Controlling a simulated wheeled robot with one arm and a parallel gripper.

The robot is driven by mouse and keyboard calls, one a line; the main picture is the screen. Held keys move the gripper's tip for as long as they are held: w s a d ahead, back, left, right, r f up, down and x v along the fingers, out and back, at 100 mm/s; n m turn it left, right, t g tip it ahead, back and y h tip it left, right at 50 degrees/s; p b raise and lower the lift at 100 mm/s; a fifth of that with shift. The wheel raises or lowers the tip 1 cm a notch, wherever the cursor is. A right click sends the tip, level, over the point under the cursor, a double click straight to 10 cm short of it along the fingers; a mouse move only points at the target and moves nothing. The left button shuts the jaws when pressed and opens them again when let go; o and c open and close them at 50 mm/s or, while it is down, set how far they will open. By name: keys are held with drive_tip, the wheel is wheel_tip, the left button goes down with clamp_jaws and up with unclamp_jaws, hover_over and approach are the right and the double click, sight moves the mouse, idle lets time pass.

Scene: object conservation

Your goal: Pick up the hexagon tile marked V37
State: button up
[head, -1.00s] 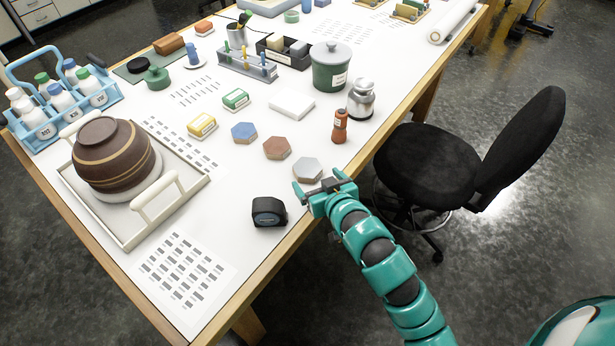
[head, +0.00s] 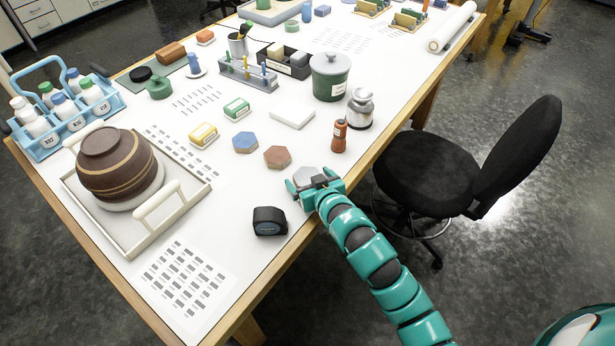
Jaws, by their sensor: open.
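Three hexagon tiles lie in a slanting row on the white table: a blue one (head: 245,143), a reddish-brown one (head: 277,157) and a grey one (head: 306,173). No marking is legible on any of them, so I cannot tell which is V37. My gripper (head: 307,182) is open at the grey tile, the nearest to the table's right edge. Its fingers cover the near part of that tile. I cannot tell whether they touch it, and nothing is seen held.
A black tape measure (head: 269,221) stands left of and below my gripper. A red-brown bottle (head: 339,136) and a metal jar (head: 360,110) stand beyond it. A white tray (head: 196,202) with a brown pot is at left. A black chair (head: 424,170) stands beside the table.

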drive_tip(key=c, duration=1.2)
